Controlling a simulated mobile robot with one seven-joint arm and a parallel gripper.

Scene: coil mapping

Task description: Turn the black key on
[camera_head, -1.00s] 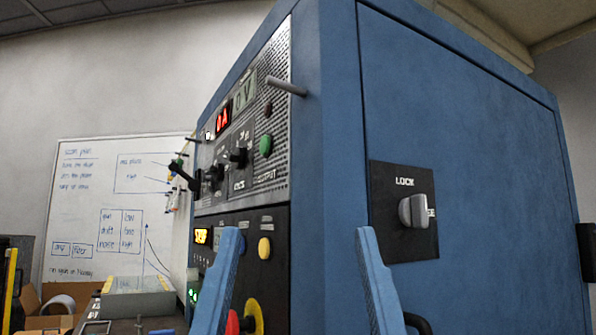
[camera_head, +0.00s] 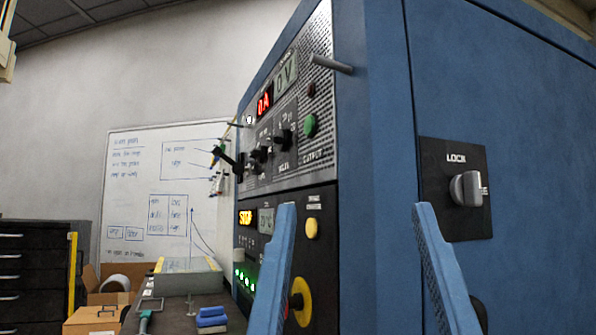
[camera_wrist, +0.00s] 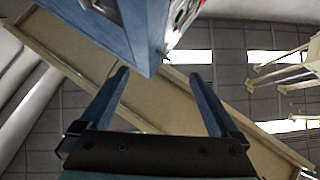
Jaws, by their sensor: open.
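The blue cabinet (camera_head: 375,130) carries a perforated metal control panel (camera_head: 312,95) with several small black knobs (camera_head: 284,138) and a black lever-like part (camera_head: 226,160) at its far left edge. I cannot tell which of these dark parts is the black key. A grey turn handle (camera_head: 466,189) sits on a black plate marked LOCK on the right face. My gripper (camera_head: 354,208) is open and empty, its two blue fingers in front of the cabinet, below and right of the knobs. In the wrist view my gripper (camera_wrist: 158,75) points up towards the cabinet corner (camera_wrist: 150,40).
A metal rod (camera_head: 332,64) juts from the upper panel. A bench (camera_head: 185,322), whiteboard (camera_head: 140,190) and black drawers (camera_head: 30,262) stand at left.

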